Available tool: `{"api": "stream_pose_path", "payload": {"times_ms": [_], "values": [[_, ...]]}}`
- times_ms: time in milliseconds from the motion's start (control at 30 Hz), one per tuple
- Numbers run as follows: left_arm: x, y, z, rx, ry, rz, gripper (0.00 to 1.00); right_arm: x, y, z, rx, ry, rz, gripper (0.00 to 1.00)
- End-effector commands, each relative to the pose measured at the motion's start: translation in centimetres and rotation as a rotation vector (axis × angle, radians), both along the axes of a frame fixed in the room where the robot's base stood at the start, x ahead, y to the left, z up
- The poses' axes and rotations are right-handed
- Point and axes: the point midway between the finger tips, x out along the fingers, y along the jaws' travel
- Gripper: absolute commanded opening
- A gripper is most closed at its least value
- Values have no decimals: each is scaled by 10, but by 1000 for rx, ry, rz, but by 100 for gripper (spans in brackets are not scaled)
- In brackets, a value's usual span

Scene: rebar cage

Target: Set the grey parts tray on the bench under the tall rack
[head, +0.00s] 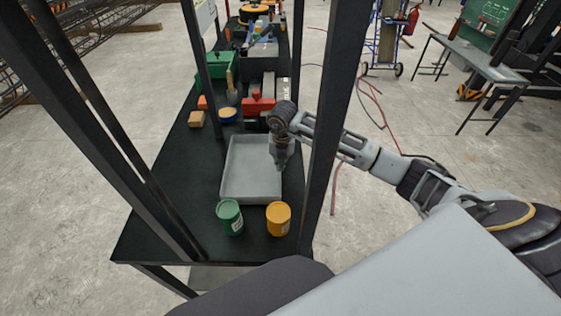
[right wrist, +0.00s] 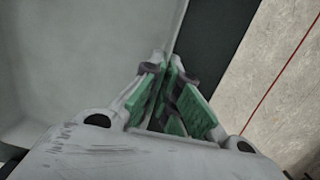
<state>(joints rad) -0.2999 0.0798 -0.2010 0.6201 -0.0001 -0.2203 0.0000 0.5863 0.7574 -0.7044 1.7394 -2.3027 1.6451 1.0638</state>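The grey parts tray (head: 250,178) is shallow, rectangular and empty. It appears to lie flat on the black bench (head: 190,178), between the dark posts of the tall rack (head: 331,110). My right gripper (head: 281,167) reaches in past the right post and points down at the tray's right side. In the right wrist view, the tray (right wrist: 85,50) fills the left, and its rim runs in between the green-padded fingers of my right gripper (right wrist: 166,62). The fingers are close together on that rim; the tips partly hide the contact. My left gripper is not in view.
A green can (head: 230,217) and a yellow can (head: 278,218) stand just in front of the tray. The bench's left part is clear.

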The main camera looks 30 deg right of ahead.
Motion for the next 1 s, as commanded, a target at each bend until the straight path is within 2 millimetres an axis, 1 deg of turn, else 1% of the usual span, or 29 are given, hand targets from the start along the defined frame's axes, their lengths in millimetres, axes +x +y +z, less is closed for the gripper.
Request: {"api": "stream_pose_path", "payload": {"times_ms": [200, 367, 400, 533, 567, 1000], "values": [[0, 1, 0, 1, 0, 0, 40, 1, 0, 1, 1, -3, 0, 0], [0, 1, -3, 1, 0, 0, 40, 1, 0, -2, 1, -3, 0, 0], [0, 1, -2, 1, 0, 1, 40, 0, 0, -2, 0, -1, 0, 8], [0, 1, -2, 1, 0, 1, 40, 0, 0, -2, 0, -1, 0, 24], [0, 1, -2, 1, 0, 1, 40, 0, 0, -2, 0, -1, 0, 27], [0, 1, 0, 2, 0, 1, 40, 0, 0, 0, 0, -1, 0, 27]]}}
